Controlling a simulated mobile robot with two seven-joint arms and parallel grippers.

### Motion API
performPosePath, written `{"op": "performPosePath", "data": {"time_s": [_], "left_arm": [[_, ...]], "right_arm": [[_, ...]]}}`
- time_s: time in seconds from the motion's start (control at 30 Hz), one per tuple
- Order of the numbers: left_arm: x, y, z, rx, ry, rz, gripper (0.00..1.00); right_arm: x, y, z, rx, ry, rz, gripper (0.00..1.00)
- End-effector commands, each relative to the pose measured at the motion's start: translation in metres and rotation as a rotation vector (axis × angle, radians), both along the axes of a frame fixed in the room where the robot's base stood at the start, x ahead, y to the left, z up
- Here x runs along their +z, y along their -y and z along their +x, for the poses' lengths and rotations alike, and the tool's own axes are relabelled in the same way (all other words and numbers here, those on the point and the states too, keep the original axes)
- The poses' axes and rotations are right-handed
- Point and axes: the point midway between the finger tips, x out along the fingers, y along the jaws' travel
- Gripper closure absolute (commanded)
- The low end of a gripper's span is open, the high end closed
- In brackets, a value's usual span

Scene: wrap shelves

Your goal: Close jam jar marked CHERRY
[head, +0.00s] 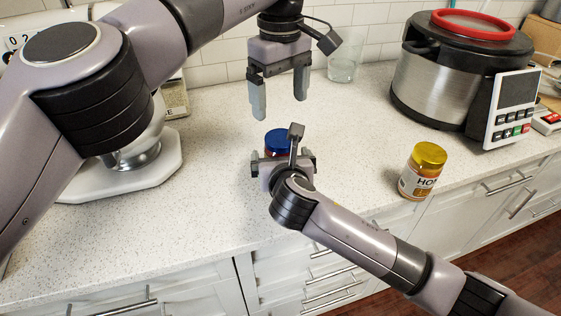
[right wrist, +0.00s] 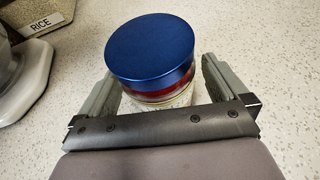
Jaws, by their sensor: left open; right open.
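A jar with a blue lid (head: 278,142) stands upright on the counter; its lower part is hidden behind my right gripper (head: 283,160) in the head view. In the right wrist view, the blue lid (right wrist: 151,48) sits on top, with a red band and a pale label below; no word on it can be read. My right gripper is open, its fingers on either side of the jar with gaps showing. My left gripper (head: 280,106) is open and empty, pointing down above and behind the jar. I cannot tell whether the lid is tight.
A yellow-lidded jar marked HON (head: 422,171) stands right, near the counter (head: 120,240) edge. A steel cooker (head: 440,80) with a red ring stands back right. A glass (head: 343,66) stands by the wall. A white mixer (head: 130,175) and a RICE container (head: 175,97) are left.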

Motion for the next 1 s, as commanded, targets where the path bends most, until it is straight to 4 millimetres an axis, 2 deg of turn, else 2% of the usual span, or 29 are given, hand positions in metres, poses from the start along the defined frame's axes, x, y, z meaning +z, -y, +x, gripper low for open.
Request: {"op": "performPosePath", "data": {"time_s": [0.03,0.27,0.3,0.47,0.57,1.0], "left_arm": [[0.0,0.0001,-0.0001,0.0,0.0,0.0,0.09],[0.0001,0.0001,-0.0001,0.0,0.0,0.0,0.09],[0.0001,0.0001,-0.0001,0.001,0.0,0.0,0.09],[0.0,0.0001,-0.0001,0.054,0.0,0.0,0.09],[0.0,0.0001,-0.0001,0.152,0.0,0.0,0.09],[-0.0001,0.0001,-0.0002,0.835,-0.001,-0.001,0.09]], "right_arm": [[0.0001,-0.0001,-0.0001,0.0,0.0,0.0,0.1],[0.0002,-0.0001,-0.0002,0.0,0.0,0.0,0.85],[0.0002,-0.0001,-0.0002,0.0,0.0,0.0,0.98],[0.0001,-0.0001,-0.0003,0.0,0.0,0.0,1.0],[0.0001,-0.0001,-0.0003,0.0,0.0,-0.001,1.0],[0.0,0.0,-0.0003,0.0,0.0,-0.001,1.0]]}}
